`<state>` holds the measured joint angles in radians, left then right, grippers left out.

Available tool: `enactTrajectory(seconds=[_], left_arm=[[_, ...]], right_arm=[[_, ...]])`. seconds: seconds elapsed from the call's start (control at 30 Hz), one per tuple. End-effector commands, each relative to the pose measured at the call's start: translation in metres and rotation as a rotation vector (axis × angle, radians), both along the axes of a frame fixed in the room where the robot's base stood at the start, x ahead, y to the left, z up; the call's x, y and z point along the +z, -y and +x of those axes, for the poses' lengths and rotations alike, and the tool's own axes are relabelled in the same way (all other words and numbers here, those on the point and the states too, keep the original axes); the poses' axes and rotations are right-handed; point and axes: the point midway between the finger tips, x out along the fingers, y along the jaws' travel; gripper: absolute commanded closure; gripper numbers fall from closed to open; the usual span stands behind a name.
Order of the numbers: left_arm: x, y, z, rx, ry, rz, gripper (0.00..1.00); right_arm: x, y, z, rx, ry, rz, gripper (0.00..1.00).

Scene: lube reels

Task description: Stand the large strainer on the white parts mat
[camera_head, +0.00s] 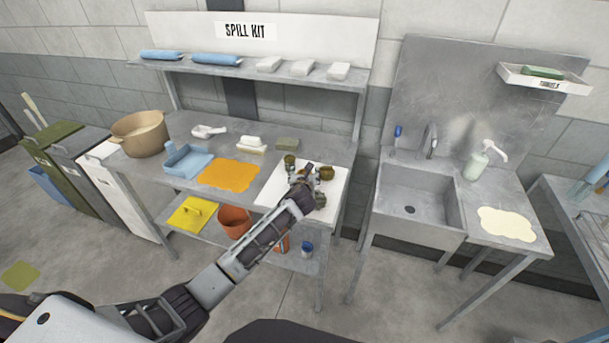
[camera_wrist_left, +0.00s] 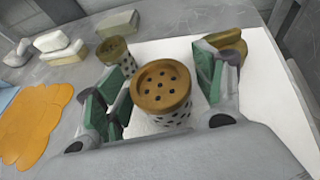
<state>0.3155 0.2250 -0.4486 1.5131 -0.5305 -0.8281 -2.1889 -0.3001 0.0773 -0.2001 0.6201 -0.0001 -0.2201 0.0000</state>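A strainer (camera_wrist_left: 162,98) with a brass, holed top and a perforated light body is between my left gripper's green-padded fingers (camera_wrist_left: 160,92) in the left wrist view. The fingers look spread, with a narrow gap on each side. The strainer's base is hidden. A second strainer (camera_wrist_left: 115,54) stands upright to the left. A third brass piece (camera_wrist_left: 230,44) is partly hidden behind the right finger. In the head view my left gripper (camera_head: 306,186) is over the white parts mat (camera_head: 270,194). Which strainer is the largest is hard to tell. My right gripper is not in view.
An orange mat (camera_head: 228,174), a blue tray (camera_head: 186,162) and a tan pot (camera_head: 140,134) are to the left on the bench. A sink (camera_head: 412,203) is to the right.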

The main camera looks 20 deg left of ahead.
Motion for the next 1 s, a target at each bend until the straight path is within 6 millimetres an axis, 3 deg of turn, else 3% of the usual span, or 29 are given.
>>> enactTrajectory(seconds=[0.53,1.0], left_arm=[[0.003,0.001,-0.004,-0.001,0.000,0.000,0.28],[0.018,0.008,-0.037,0.000,0.000,0.000,0.28]], right_arm=[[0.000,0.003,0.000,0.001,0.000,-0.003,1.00],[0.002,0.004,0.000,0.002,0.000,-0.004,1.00]])
